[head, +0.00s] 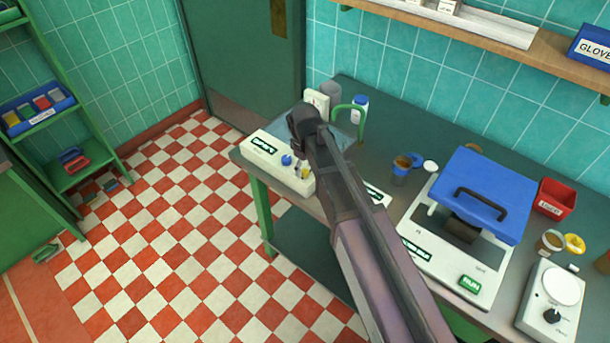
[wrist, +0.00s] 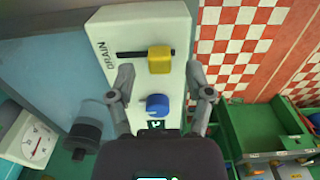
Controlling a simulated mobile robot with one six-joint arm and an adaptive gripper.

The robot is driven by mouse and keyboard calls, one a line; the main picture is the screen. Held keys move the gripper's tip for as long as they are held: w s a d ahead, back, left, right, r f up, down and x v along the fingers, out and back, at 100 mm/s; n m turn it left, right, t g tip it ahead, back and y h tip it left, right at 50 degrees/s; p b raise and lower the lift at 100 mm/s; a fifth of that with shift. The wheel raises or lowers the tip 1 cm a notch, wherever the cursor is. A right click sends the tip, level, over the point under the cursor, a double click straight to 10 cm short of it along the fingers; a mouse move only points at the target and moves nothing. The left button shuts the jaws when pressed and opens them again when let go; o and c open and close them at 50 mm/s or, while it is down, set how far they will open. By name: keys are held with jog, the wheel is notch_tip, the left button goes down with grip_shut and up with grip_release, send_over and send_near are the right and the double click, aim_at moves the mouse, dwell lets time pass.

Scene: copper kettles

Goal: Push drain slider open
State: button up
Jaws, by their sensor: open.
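The drain slider is a yellow block (wrist: 160,58) near the right end of a dark slot (wrist: 130,53) on a white panel (wrist: 185,25) marked DRAIN, in the wrist view. A round blue knob (wrist: 157,104) sits below it on the same panel. My gripper (wrist: 161,76) is open, with one finger on each side of the panel; the yellow block lies between and just beyond the fingertips, with no contact visible. In the head view, the white panel (head: 262,150), blue knob (head: 286,160) and yellow block (head: 305,173) show at the bench's left end, with my gripper (head: 300,160) above, partly hiding them.
A machine with a blue lid (head: 480,195) and an amber cup (head: 402,168) are to the right. A white dial (wrist: 37,142) is at the wrist view's left. Checkered floor (head: 180,240) lies beyond the bench edge.

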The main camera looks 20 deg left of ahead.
jog(key=shift+f+b, duration=0.6)
jog(key=shift+f, duration=0.25)
